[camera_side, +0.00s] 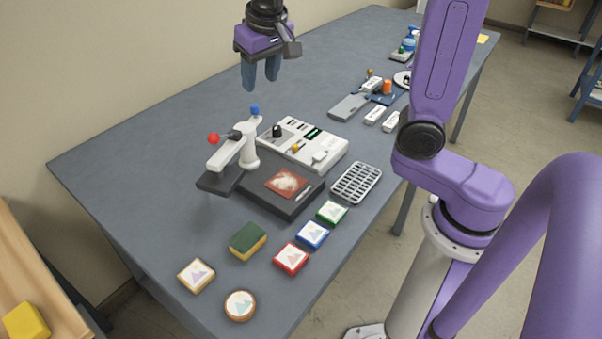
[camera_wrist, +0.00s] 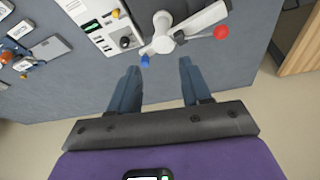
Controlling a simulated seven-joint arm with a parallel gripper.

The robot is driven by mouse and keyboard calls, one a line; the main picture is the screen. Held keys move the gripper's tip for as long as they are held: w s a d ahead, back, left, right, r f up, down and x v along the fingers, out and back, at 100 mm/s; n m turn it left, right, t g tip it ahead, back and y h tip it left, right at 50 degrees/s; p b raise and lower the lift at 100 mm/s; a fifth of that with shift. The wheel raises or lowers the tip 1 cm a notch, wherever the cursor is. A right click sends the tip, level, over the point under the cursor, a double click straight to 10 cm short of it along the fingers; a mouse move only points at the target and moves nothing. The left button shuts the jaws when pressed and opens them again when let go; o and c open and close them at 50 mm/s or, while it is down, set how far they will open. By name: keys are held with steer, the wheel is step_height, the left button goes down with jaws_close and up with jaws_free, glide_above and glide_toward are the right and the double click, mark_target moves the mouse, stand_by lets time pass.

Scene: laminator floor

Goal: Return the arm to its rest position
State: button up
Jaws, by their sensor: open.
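My gripper (camera_side: 261,73) hangs above the far side of the grey table (camera_side: 130,150) in the side view, well clear of the table top. It also shows in the wrist view (camera_wrist: 160,78). Its two blue-grey fingers are apart, with nothing between them. The white lever post (camera_side: 249,150) stands on the table below and nearer the side camera than the gripper. It carries a red ball and a blue knob, and also shows in the wrist view (camera_wrist: 163,40) beyond the fingertips. No gap to the post can be measured exactly.
A white control panel (camera_side: 325,150), a black plate with a reddish picture (camera_side: 288,182) and a grey rack (camera_side: 356,183) sit mid-table. Several picture tiles and a green-and-yellow sponge (camera_side: 247,241) lie at the near end. A wooden shelf (camera_side: 30,260) stands at lower left.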

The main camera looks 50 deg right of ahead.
steer(key=s+f+n+g, duration=0.1)
steer(key=s+f+n, duration=0.2)
steer(key=s, duration=0.6)
steer(key=s+f+n+g+y, duration=0.1)
steer(key=s+f+n, duration=0.2)
steer(key=s+n, duration=0.3)
steer(key=s+f+n+g, duration=0.1)
steer(key=s+f+n, duration=0.2)
steer(key=s, duration=0.9)
steer(key=d+n, duration=0.1)
steer(key=n, duration=0.1)
steer(key=shift+f+n+y, duration=0.3)
